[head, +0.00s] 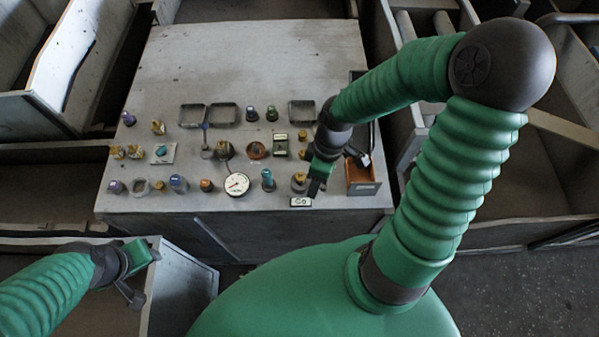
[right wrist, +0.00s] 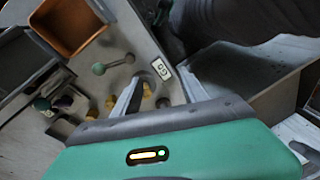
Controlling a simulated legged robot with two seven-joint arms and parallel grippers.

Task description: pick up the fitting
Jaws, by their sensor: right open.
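Several brass-coloured fittings stand on the grey bench. One fitting (head: 299,181) is near the bench's front edge, behind a small "Go" label (head: 300,202). My right gripper (head: 317,183) is just to its right in the head view, above the bench. In the right wrist view my right gripper (right wrist: 160,88) is open, with brass-coloured pieces (right wrist: 147,90) showing between its fingers and nothing visibly held. I cannot tell which fitting is meant. My left gripper (head: 142,272) is low at the left, away from the bench items; its jaw state is unclear.
An orange-brown bin (head: 362,178) stands close right of my right gripper. Several shallow dark trays (head: 224,114) lie behind. The bench's back half is clear.

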